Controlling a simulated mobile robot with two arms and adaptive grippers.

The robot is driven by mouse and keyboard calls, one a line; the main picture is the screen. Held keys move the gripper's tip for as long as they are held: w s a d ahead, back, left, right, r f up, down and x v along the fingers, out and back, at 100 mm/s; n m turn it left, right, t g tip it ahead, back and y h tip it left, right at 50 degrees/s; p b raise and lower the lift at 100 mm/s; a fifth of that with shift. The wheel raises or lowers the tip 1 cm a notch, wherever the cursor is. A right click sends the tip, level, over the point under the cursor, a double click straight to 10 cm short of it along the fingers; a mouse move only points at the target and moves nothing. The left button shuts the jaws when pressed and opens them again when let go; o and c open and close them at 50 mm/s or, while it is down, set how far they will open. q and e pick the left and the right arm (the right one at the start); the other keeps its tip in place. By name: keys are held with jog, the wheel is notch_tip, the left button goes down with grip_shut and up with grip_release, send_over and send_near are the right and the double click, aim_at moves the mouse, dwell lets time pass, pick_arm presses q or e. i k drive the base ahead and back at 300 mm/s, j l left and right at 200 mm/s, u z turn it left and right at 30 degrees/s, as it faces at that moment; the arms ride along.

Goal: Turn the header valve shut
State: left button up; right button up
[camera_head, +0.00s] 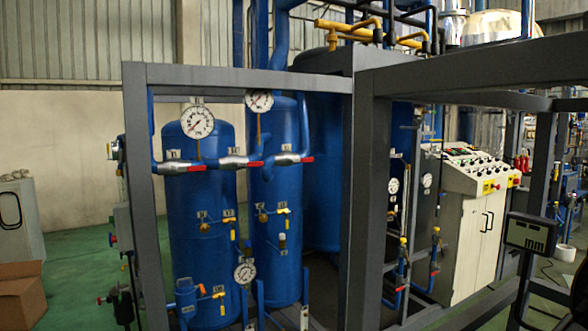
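A blue header pipe crosses the front of two blue tanks (200,205) (277,210) inside a grey frame. Inline valves with silver bodies and red lever handles sit along it: a left valve (174,168), a middle valve (234,161) and a right valve (286,158). Their red levers lie roughly along the pipe. I cannot tell which one is the header valve. Smaller yellow-handled valves (283,210) sit lower on the tanks. Neither gripper is in view.
Grey frame posts (148,200) (366,200) stand before the tanks. Round gauges (197,122) (259,100) sit above the header. A control cabinet (467,235) and a display on a post (530,234) are at right. A cardboard box (22,300) is at lower left. Green floor (80,265) lies left.

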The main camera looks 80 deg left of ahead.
aim_at(197, 168)
jog(key=k+u, duration=0.1)
jog(key=u, duration=0.3)
jog(key=k+u, duration=0.15)
jog(key=u, duration=0.2)
jog(key=k+j+u, duration=0.1)
jog(key=u, duration=0.3)
jog(key=i+j+u, duration=0.1)
jog(key=u, duration=0.3)
jog(key=j+u, duration=0.1)
jog(key=u, duration=0.3)
jog(key=i+u, duration=0.2)
jog(key=u, duration=0.2)
jog(key=i+u, duration=0.1)
jog(key=u, duration=0.35)
jog(key=i+u, duration=0.1)
jog(key=u, duration=0.3)
jog(key=i, duration=0.3)
jog(key=i+j, duration=0.2)
jog(key=j, duration=0.15)
jog(key=i+j, duration=0.25)
jog(key=j, duration=0.15)
